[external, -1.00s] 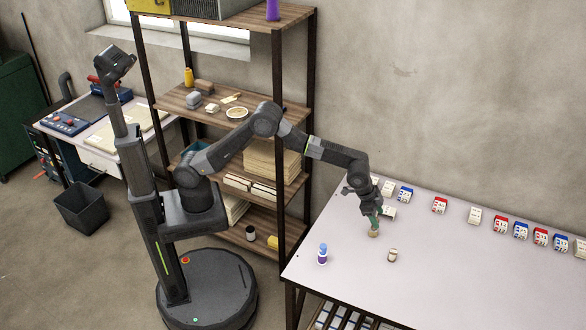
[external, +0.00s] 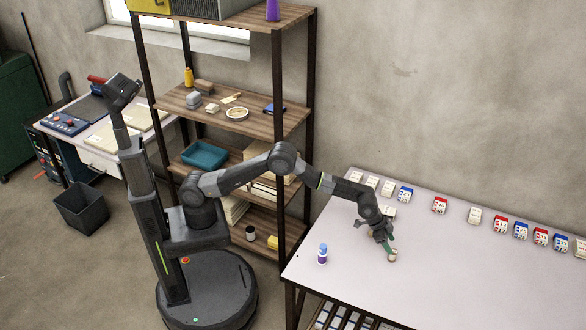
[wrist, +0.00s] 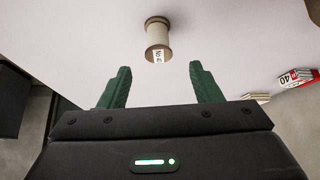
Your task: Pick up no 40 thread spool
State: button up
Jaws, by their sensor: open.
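A small spool with cream thread and brown ends (wrist: 157,38) lies in the wrist view just beyond my fingertips, centred in the gap between them. Its white label shows "No" and further marks too small to read surely. The spool also shows in the external view (external: 392,258) on the pale table, at the fingertips. My gripper (wrist: 160,72) is open with green fingers apart and nothing between them; in the external view the gripper (external: 389,249) points down at the spool. Whether the fingers touch the spool cannot be told there.
The white-topped table (external: 460,280) is mostly clear. A red-and-white card marked 40 (wrist: 297,78) shows at right in the wrist view. Shelves (external: 245,120) stand behind my arm.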

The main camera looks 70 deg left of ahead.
aim_at(395, 254)
jog(key=shift+s+p+x, duration=0.1)
jog(key=shift+p+x, duration=0.15)
jog(key=shift+x, duration=1.7)
jog(key=shift+s+p+x, duration=0.15)
jog(key=shift+p+x, duration=0.05)
jog(key=shift+x, duration=1.7)
jog(key=shift+f, duration=0.15)
jog(key=c, duration=1.1)
